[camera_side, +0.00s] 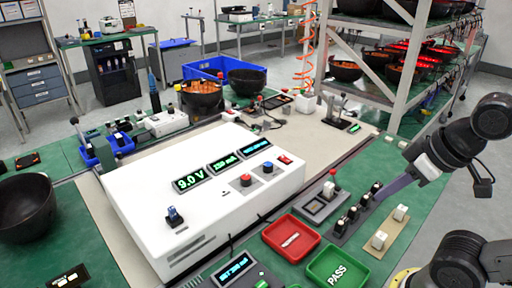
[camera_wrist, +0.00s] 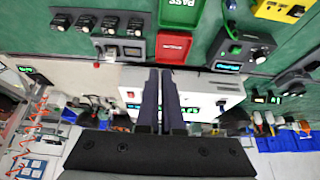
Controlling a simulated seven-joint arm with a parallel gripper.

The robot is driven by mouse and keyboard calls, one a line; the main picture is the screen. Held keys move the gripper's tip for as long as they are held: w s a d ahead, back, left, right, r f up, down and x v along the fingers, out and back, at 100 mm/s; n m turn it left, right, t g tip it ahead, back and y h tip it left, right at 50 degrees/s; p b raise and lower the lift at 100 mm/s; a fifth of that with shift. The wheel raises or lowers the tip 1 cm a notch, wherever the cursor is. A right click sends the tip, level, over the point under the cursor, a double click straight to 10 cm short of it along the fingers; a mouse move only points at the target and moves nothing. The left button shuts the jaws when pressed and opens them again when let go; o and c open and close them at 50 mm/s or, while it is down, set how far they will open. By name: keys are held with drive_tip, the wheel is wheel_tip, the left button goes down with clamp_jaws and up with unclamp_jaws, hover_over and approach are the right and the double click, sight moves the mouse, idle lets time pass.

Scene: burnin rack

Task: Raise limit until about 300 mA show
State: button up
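The white supply box (camera_side: 200,215) stands on the bench with its displays on top. The voltage display (camera_side: 188,182) reads 9.0 V. The current display (camera_side: 224,163) shows a mA value, perhaps 120, too small to be sure. A third display (camera_side: 257,148) has unreadable blue text. A red knob (camera_side: 246,180) and a blue knob (camera_side: 268,167) stand beside a red switch (camera_side: 285,159). My gripper (camera_wrist: 161,72) points toward the box with nothing visible in it. Its dark fingers are close together; whether they touch is unclear. In the side view it is right of the box, apart from the knobs.
A small display unit (camera_side: 238,270) in front of the box shows a mA line, hard to read. A red tray (camera_side: 291,255) and a green PASS tray (camera_side: 337,281) lie right of it. A black bowl (camera_side: 25,228) is at left.

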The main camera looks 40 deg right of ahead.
drive_tip(key=o, duration=0.5)
drive_tip(key=shift+s+n, duration=0.2)
drive_tip(key=shift+n, duration=0.2)
drive_tip(key=shift+c, duration=0.2)
drive_tip(key=o, duration=0.5)
drive_tip(key=w+r+n, duration=0.1)
drive_tip(key=r, duration=0.1)
drive_tip(key=w+r+n, duration=0.1)
drive_tip(key=r, duration=0.1)
drive_tip(key=w+r, duration=0.1)
drive_tip(key=r, duration=0.1)
drive_tip(key=shift+w+d+r+n, duration=0.1)
drive_tip(key=shift+w+r+n, duration=0.25)
drive_tip(key=shift+r+n, duration=0.05)
drive_tip(key=w+r+n+g, duration=0.1)
drive_tip(key=w+r+n, duration=0.1)
drive_tip(key=w+r, duration=0.25)
drive_tip(key=n+g, duration=0.3)
drive_tip(key=g, duration=0.1)
hover_over(269, 164)
wheel_tip(269, 164, down, 9)
wheel_tip(269, 164, down, 14)
drive_tip(key=shift+r, duration=0.1)
clamp_jaws()
